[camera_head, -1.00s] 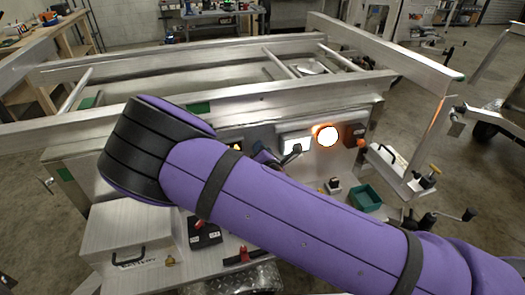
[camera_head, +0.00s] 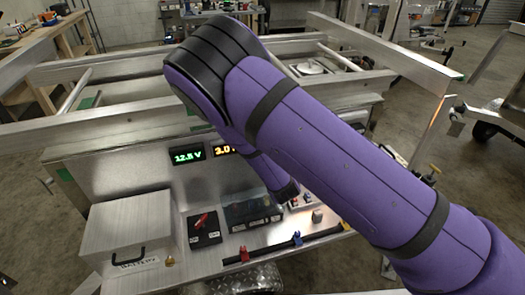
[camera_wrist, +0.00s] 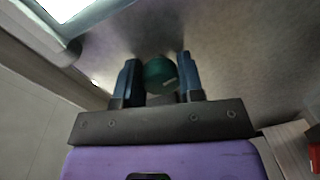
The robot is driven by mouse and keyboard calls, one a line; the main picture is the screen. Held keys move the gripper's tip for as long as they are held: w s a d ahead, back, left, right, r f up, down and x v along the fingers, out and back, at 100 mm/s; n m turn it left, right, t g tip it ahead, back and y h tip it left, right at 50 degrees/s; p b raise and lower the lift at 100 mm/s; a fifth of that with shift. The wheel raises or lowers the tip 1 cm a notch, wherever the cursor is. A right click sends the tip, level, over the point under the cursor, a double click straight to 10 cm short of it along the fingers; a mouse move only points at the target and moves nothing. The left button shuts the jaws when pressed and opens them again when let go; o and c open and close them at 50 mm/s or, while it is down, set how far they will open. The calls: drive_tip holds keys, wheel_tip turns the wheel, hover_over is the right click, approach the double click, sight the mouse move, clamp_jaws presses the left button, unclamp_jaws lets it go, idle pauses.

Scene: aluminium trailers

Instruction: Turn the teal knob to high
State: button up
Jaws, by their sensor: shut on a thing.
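The teal knob (camera_wrist: 158,76) shows in the wrist view as a dark round cap with a small pale mark near its lower right. My gripper (camera_wrist: 157,74) has one dark blue finger on each side of it and is shut on it. The knob sits against a grey metal panel (camera_wrist: 220,45). In the head view my purple arm crosses the panel and hides the knob and my fingertips. The knob's exact setting and any scale around it cannot be read.
A green "12.5 V" display (camera_head: 187,155) and a partly covered orange display (camera_head: 222,150) glow on the panel. Below are a battery box (camera_head: 130,230), a black unit with a red lever (camera_head: 203,228), a red clamp (camera_head: 244,254) and a blue clamp (camera_head: 297,238). Frame rails lie behind.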

drive_tip(key=m, duration=0.3)
drive_tip(key=shift+d+f+m, duration=0.1)
drive_tip(key=shift+f+m, duration=0.05)
drive_tip(key=shift+m, duration=0.15)
drive_tip(key=m+y, duration=0.1)
drive_tip(key=m, duration=0.5)
drive_tip(key=shift+m, duration=0.4)
drive_tip(key=shift+s+f+m, duration=0.1)
drive_tip(key=shift+m, duration=1.7)
drive_tip(key=o, duration=0.9)
drive_tip(key=v, duration=1)
drive_tip(key=shift+s, duration=0.3)
